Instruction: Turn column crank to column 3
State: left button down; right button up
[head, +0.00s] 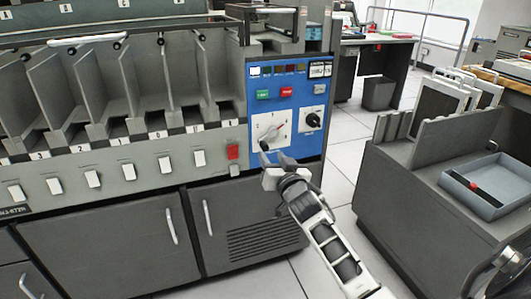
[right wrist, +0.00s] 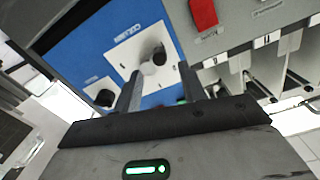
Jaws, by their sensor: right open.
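The column crank appears to be the dial with a red-tipped pointer (head: 275,130) on a white square plate on the machine's blue panel. Its pointer slants up to the right in the head view. My right gripper (head: 275,154) is open just in front of and below the plate. In the wrist view its two fingers (right wrist: 160,92) stand on either side below the knob, with nothing between them. The dial's numbers are too small to read. My left gripper is not in view.
A smaller black knob (head: 312,120) sits right of the crank. Green (head: 263,95) and red (head: 286,92) buttons are above, and a red switch (head: 233,152) is to the left. A grey cart with a blue-grey tray (head: 515,205) stands at the right, with floor between.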

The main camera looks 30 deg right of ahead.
aim_at(266, 149)
jog(key=b+x, duration=0.1)
jog(key=x, duration=0.4)
jog(key=shift+w, duration=0.25)
jog(key=shift+w+d, duration=0.15)
jog(key=shift+w, duration=0.15)
jog(key=shift+c, duration=0.5)
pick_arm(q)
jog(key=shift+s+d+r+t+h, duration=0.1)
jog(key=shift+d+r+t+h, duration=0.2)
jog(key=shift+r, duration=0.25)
pick_arm(e)
grip_shut()
